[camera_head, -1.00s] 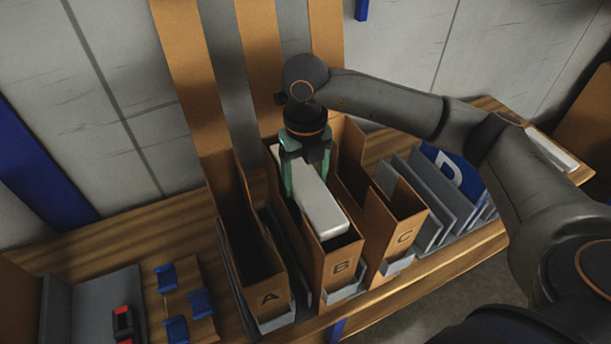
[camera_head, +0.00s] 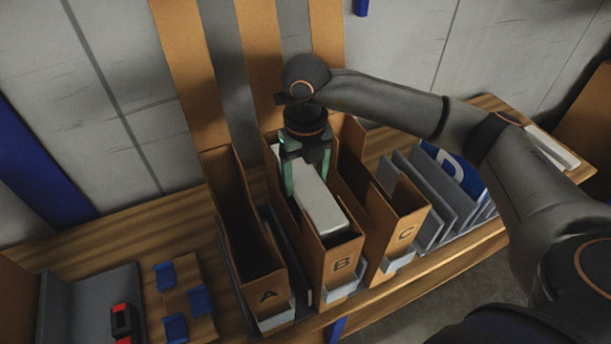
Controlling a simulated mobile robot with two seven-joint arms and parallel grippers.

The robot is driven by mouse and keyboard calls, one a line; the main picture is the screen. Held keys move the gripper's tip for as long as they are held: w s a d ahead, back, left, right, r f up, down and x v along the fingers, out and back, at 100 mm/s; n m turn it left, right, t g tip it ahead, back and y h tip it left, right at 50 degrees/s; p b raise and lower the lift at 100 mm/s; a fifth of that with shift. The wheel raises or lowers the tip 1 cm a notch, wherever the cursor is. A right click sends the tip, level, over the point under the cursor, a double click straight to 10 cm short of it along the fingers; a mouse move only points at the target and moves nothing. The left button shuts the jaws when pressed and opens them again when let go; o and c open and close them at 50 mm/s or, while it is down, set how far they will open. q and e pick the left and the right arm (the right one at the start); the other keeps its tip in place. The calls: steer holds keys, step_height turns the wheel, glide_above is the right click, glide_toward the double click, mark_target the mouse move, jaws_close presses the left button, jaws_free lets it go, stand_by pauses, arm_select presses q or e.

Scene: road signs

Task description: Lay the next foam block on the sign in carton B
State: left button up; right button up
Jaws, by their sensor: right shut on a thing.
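A white foam block (camera_head: 322,209) is inside the upper part of carton B (camera_head: 338,267), lying lengthwise along it. My right gripper (camera_head: 305,182) is shut on the foam block, with its green fingers on either side of the block. The gripper reaches down into the carton's open top from above. The sign inside carton B is hidden by the block and the carton walls. My left gripper is not in view.
Carton A (camera_head: 266,293) stands close on the left and carton C (camera_head: 405,238) close on the right. Grey panels and a blue sign (camera_head: 455,172) stand in a rack further right. More white blocks (camera_head: 553,150) lie at the far right. Blue clips (camera_head: 174,300) sit at the lower left.

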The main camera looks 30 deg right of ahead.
steer(key=o, duration=1.2)
steer(key=shift+o, duration=0.2)
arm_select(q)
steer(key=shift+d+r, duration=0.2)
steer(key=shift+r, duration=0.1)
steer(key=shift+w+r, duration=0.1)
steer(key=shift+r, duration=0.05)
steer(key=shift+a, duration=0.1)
arm_select(e)
step_height(320, 180, up, 12)
steer(key=shift+r, duration=0.25)
